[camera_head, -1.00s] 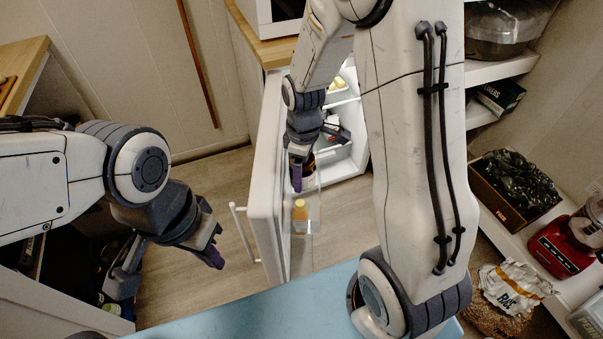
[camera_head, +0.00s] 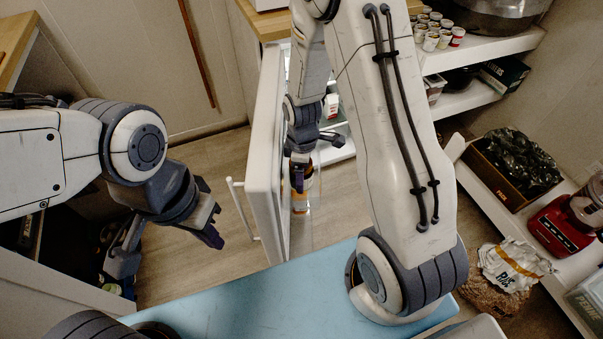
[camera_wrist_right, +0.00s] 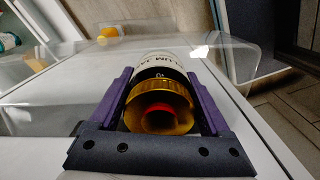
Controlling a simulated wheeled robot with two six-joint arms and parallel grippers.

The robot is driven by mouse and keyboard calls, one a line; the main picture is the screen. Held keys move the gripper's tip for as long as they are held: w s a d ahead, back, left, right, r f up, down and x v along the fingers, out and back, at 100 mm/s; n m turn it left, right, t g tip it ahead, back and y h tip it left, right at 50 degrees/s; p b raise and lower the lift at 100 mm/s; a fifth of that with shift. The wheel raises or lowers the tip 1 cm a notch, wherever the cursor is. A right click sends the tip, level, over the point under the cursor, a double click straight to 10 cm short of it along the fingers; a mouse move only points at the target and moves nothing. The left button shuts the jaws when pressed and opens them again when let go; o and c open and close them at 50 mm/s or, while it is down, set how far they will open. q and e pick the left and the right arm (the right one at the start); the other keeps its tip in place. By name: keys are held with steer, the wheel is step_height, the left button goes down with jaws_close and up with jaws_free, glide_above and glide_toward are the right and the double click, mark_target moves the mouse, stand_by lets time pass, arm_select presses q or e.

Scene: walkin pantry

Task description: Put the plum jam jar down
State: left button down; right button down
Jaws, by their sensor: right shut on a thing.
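The plum jam jar (camera_wrist_right: 160,85) is between the purple fingers of my right gripper (camera_wrist_right: 165,100) in the right wrist view. Its gold lid with a red centre faces the camera, and part of a pale label with dark letters shows beyond. In the head view my right gripper (camera_head: 299,178) is low beside the inner side of the open fridge door (camera_head: 266,150), shut on the jar (camera_head: 309,186), which is partly hidden. A clear door bin (camera_wrist_right: 190,52) lies just beyond the jar; I cannot tell whether they touch. My left gripper (camera_head: 212,222) is open and empty over the floor.
The fridge interior is mostly hidden by my right arm. A blue surface (camera_head: 240,305) is in front. Shelves with small jars (camera_head: 432,40), a box (camera_head: 515,170) and a red blender (camera_head: 560,228) stand right.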

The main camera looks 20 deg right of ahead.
steer(key=shift+r, duration=0.1)
jaws_free()
steer(key=shift+r, duration=0.1)
step_height(320, 180, up, 11)
steer(key=shift+f+p, duration=0.15)
steer(key=shift+p, duration=0.85)
steer(key=shift+r, duration=0.55)
